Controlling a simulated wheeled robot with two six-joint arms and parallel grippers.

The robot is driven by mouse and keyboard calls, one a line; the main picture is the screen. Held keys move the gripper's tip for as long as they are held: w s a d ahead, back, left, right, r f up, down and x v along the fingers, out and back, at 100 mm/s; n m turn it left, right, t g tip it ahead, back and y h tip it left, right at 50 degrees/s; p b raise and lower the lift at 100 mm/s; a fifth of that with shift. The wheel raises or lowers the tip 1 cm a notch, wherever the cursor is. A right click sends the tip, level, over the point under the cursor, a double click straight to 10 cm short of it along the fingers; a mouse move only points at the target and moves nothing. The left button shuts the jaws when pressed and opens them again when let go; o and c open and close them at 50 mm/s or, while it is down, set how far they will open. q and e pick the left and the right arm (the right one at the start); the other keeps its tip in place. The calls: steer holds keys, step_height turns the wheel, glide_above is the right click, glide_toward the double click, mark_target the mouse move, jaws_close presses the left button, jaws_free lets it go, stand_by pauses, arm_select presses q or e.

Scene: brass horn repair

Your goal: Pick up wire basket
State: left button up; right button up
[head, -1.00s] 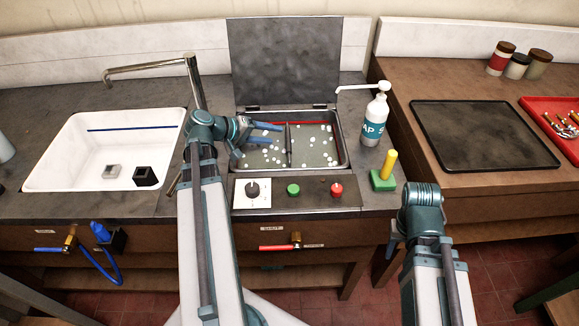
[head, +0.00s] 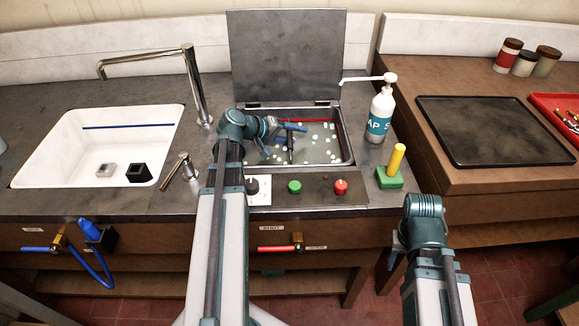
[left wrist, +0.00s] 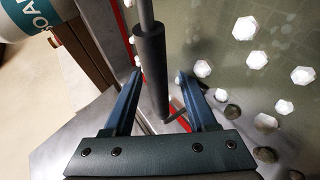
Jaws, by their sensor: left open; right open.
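The wire basket's mesh cannot be made out; it seems to be under the murky liquid in the metal tank. A dark upright handle (head: 290,148) on a thin rod stands up from the tank. My left gripper (head: 282,140) is over the tank, open, with its blue fingers on either side of the handle. In the left wrist view the dark grip (left wrist: 152,75) runs between the two fingertips of the left gripper (left wrist: 158,85), with gaps on both sides. My right gripper (head: 396,245) is low in front of the counter, mostly hidden by its wrist, and holds nothing visible.
The tank (head: 348,150) has a raised lid (head: 284,55) behind it and a control panel with knobs in front. A soap bottle (head: 380,115) and a green block with a yellow peg (head: 389,178) stand to its right. A white sink (head: 60,145) lies left; a black tray (head: 490,130) lies right.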

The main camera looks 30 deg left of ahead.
arm_select(q)
steer(key=shift+w+d+f, duration=0.25)
steer(key=shift+w, duration=0.15)
jaws_close()
stand_by(1.1)
